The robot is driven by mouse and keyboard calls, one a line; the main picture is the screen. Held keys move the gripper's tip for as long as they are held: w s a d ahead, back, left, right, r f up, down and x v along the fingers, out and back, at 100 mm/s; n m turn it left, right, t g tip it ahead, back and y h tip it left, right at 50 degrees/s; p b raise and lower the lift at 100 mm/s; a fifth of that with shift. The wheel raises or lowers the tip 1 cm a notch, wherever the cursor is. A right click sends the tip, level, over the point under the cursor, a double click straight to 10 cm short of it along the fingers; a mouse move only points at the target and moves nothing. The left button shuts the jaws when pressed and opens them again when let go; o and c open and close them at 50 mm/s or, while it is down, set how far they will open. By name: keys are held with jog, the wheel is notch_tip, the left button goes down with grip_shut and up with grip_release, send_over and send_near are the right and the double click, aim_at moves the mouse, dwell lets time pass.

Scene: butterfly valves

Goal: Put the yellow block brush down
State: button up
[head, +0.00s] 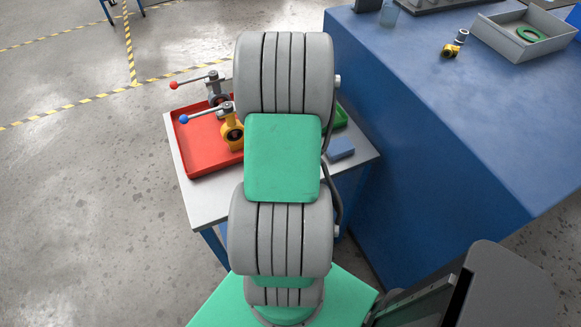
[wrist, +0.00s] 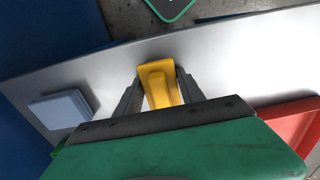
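The yellow block brush (wrist: 160,84) shows in the wrist view between the two fingers of my gripper (wrist: 160,92). The fingers lie against its sides, so my gripper is shut on it. A pale metal tabletop (wrist: 225,65) is beneath; I cannot tell whether the brush touches it. In the head view my own arm hides the gripper and the brush. The same small table (head: 207,205) stands below the arm there.
A red tray (head: 195,160) holds a yellow valve (head: 232,133) and a grey valve (head: 215,92). A blue block (head: 340,148) lies on the table's right, near a green tray's edge (head: 341,118). A large blue bench (head: 450,120) stands to the right, bearing a grey bin (head: 500,42).

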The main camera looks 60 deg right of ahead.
jog(key=o, duration=0.4)
jog(key=shift+c, duration=0.2)
jog(key=shift+d+r, duration=0.1)
jog(key=shift+r, duration=0.6)
notch_tip(320, 180, up, 11)
jog(key=shift+s+b, duration=0.1)
jog(key=shift+b, duration=0.65)
jog(key=w+a+r+n+t+h, duration=0.1)
jog(key=w+a+r+n, duration=0.15)
jog(key=w+a, duration=0.4)
jog(key=w+a+r+n+t, duration=0.1)
jog(key=w+a+r, duration=0.2)
jog(key=a, duration=0.7)
jog(key=a+r+n+t+y, duration=0.1)
jog(key=a+r+n, duration=0.2)
jog(key=a, duration=1.1)
jog(key=shift+s+a+t, duration=0.3)
jog(key=shift+s+a, duration=0.05)
jog(key=shift+s, duration=0.05)
